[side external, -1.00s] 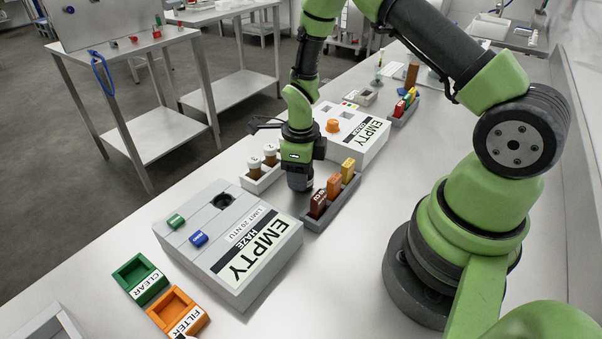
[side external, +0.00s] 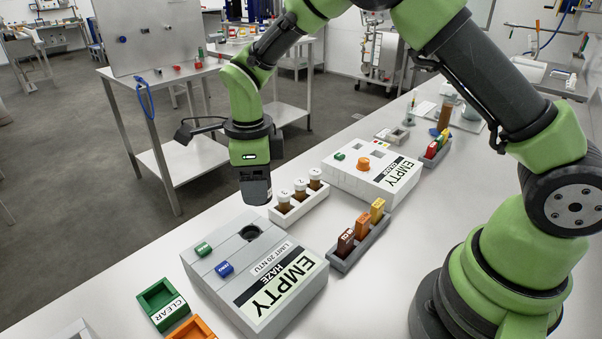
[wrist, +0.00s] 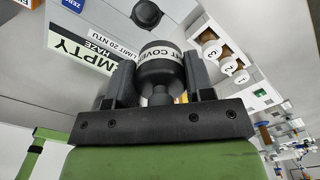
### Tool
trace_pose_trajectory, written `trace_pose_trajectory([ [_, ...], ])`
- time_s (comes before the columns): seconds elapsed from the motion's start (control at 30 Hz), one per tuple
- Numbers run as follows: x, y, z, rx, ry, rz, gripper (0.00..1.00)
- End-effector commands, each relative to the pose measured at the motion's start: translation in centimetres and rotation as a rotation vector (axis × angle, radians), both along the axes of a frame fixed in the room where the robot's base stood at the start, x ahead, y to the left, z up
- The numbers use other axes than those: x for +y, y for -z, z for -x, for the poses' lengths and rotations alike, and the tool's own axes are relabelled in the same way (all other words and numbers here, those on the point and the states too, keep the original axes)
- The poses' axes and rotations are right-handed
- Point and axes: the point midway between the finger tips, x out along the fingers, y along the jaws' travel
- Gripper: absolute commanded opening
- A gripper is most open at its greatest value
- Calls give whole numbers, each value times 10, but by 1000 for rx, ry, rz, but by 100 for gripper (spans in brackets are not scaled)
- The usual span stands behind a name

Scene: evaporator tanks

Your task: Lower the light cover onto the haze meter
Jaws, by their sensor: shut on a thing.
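The grey haze meter (side external: 222,282), labelled EMPTY, HAZE and LIMIT 20 NTU, sits on the bench with a dark round well (side external: 250,232) in its top. The well also shows in the wrist view (wrist: 147,13), just beyond the held cover. My gripper (side external: 256,192) is above the meter's back edge, a little behind the well in the side view. In the wrist view my gripper (wrist: 160,75) is shut on the black light cover (wrist: 160,74), which has a white label band. The cover is apart from the meter. Its far end is hidden.
A white rack (side external: 290,216) of three numbered vials stands close behind the meter. A grey rack (side external: 345,262) of coloured blocks is to the right. A second EMPTY instrument (side external: 345,180) stands further back. A green CLEAR tray (side external: 160,303) and an orange tray (side external: 192,330) are in front.

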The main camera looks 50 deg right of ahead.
Motion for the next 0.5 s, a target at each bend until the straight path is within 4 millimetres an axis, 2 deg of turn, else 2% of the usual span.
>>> trace_pose_trajectory([
  [0.03, 11, -1, -1, -1, -31, -1, 25],
  [0.17, 25, -4, -2, -1, -70, -1, 25],
  [0.5, 25, -4, -2, 0, -68, -1, 25],
])
